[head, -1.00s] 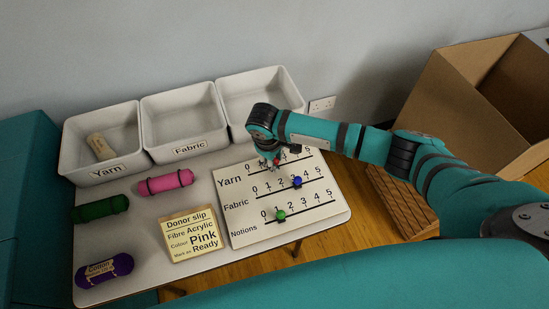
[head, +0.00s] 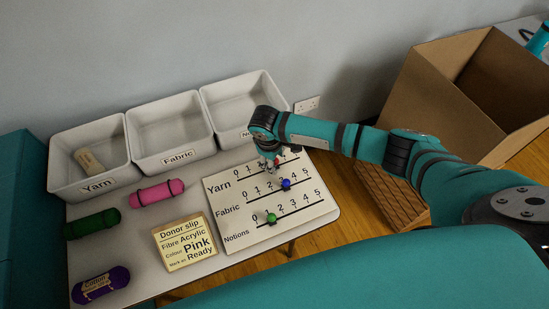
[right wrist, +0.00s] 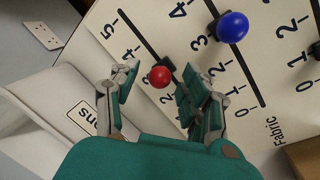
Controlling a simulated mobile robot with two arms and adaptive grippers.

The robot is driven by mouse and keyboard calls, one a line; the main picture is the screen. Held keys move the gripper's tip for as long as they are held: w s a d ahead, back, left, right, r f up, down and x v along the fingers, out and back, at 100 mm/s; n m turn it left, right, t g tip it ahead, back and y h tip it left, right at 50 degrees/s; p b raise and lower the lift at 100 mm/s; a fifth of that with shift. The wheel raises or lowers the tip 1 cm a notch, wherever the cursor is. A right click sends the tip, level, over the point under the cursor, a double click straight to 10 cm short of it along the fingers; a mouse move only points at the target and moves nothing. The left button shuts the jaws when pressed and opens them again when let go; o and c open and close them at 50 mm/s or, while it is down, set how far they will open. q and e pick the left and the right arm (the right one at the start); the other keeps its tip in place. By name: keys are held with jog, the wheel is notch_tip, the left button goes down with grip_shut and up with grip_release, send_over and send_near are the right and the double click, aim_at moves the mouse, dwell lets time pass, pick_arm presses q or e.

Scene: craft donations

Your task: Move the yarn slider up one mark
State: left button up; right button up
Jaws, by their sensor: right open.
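The sorting board (head: 235,241) lies on the table with Yarn, Fabric and Notions scales. The yarn slider, a red ball (right wrist: 160,76), sits on the top scale; its exact mark is hard to read, with fingers hiding nearby numbers. My right gripper (head: 270,166) is down over the yarn scale. In the right wrist view the right gripper (right wrist: 157,88) is open, with the red ball between its separated fingers. The blue fabric slider (head: 286,184) is near 3. My left gripper is out of view.
White Yarn (head: 65,178), Fabric (head: 150,160) and third (head: 230,122) bins line the back. Pink (head: 157,193), green (head: 91,224) and purple (head: 100,285) yarn lie left, beside the donor slip (head: 184,242). A cardboard box (head: 455,100) stands right.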

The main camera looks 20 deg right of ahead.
jog(key=shift+r, duration=0.2)
notch_tip(320, 180, up, 11)
jog(key=s+a, duration=0.1)
jog(key=shift+s+a+r, duration=0.15)
jog(key=shift+a+r, duration=0.05)
jog(key=shift+a, duration=0.2)
dwell(0.3)
